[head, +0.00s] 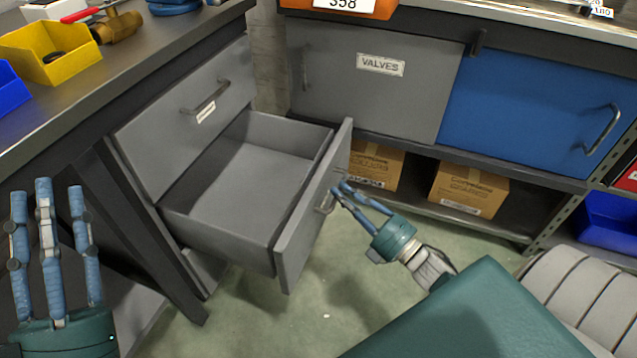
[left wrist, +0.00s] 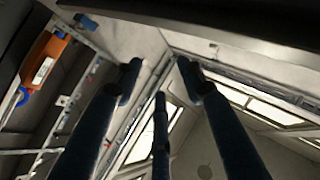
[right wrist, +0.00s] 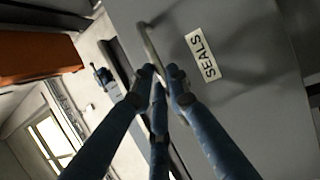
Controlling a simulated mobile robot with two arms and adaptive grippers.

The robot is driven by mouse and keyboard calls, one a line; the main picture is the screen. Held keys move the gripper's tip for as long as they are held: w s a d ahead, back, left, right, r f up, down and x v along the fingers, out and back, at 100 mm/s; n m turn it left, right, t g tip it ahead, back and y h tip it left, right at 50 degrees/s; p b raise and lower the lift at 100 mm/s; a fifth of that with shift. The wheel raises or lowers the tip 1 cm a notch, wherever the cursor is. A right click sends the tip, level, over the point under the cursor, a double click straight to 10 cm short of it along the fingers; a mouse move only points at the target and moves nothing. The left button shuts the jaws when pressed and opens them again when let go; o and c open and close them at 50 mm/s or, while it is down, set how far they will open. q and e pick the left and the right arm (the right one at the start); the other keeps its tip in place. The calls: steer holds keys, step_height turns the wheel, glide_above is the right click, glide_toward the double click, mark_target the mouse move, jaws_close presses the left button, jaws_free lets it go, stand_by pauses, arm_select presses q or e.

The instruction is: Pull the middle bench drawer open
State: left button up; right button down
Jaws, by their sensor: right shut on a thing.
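The middle bench drawer (head: 240,185) is grey and stands well out from the bench, its empty inside showing. Its front panel (head: 312,215) faces right. My right gripper (head: 338,190) is shut on the drawer's handle (head: 325,203) in the head view. In the right wrist view its fingers (right wrist: 160,75) close around the bar handle (right wrist: 150,45), beside a white label reading SEALS (right wrist: 202,53). My left gripper (head: 47,195) is at the lower left of the head view, fingers spread, open and empty. In the left wrist view its fingers (left wrist: 160,85) hold nothing.
A closed upper drawer (head: 190,110) sits above the open one. A yellow bin (head: 50,50) and a brass valve (head: 118,25) stand on the bench top. Cardboard boxes (head: 470,190) lie on a low shelf under sliding doors (head: 540,115). Bare floor shows below the drawer.

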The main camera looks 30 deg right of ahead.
arm_select(q)
steer(key=shift+w+f+g, duration=0.3)
steer(key=shift+f, duration=0.2)
steer(key=shift+w+f+g, duration=0.3)
steer(key=shift+f, duration=0.2)
arm_select(e)
steer(key=shift+s+d+f, duration=0.1)
steer(key=shift+s+d, duration=0.65)
steer(key=shift+s, duration=0.35)
steer(key=c, duration=1.7)
jaws_free()
steer(key=shift+o, duration=0.2)
steer(key=v, duration=1.2)
